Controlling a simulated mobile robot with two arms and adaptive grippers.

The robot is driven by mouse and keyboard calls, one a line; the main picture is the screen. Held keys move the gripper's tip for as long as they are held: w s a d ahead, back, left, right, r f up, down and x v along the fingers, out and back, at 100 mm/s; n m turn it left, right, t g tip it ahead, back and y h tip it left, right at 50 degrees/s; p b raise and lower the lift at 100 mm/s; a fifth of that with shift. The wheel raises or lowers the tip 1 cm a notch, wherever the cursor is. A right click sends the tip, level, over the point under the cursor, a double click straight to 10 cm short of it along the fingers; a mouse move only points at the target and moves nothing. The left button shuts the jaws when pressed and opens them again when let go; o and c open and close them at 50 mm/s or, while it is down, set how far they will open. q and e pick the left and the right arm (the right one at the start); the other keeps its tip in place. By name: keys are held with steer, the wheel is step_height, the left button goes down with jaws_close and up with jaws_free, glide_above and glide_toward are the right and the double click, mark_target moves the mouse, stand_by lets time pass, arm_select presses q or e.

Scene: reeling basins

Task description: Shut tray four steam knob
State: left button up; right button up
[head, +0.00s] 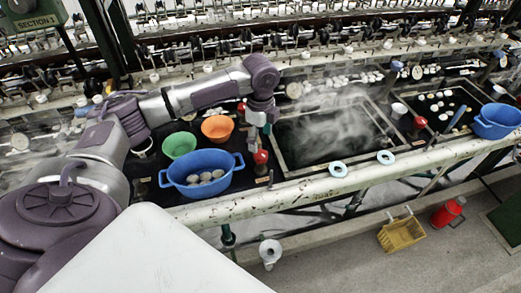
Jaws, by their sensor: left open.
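A red knob (261,157) stands at the front left corner of the steaming basin (335,133). My left gripper (262,128) is open and points down just above this knob; I cannot tell whether they touch. Another red knob (242,106) shows partly behind my left wrist. A third red knob (420,122) stands to the right of the steaming basin. No tray number that I can read marks which knob belongs to tray four. Steam blurs part of the basin. My right gripper is not in view.
A blue tub (178,182) with pale cocoons stands left of the gripper, with green (179,145) and orange (217,128) bowls behind it. A pale rail (300,190) runs along the front. A yellow basket (402,234) and red can (447,212) stand lower right.

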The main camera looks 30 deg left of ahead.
mark_target(261, 153)
arm_select(q)
step_height(261, 153, down, 7)
steer(key=shift+r+p, duration=0.2)
steer(key=shift+p, duration=0.2)
steer(key=c, duration=1.1)
steer(key=shift+d+r+m+p, duration=0.1)
steer(key=shift+r+m+p, duration=0.05)
steer(key=shift+m+p, duration=0.9)
steer(key=shift+c, duration=0.2)
steer(key=shift+m+p, duration=0.45)
steer(key=shift+m, duration=1.5)
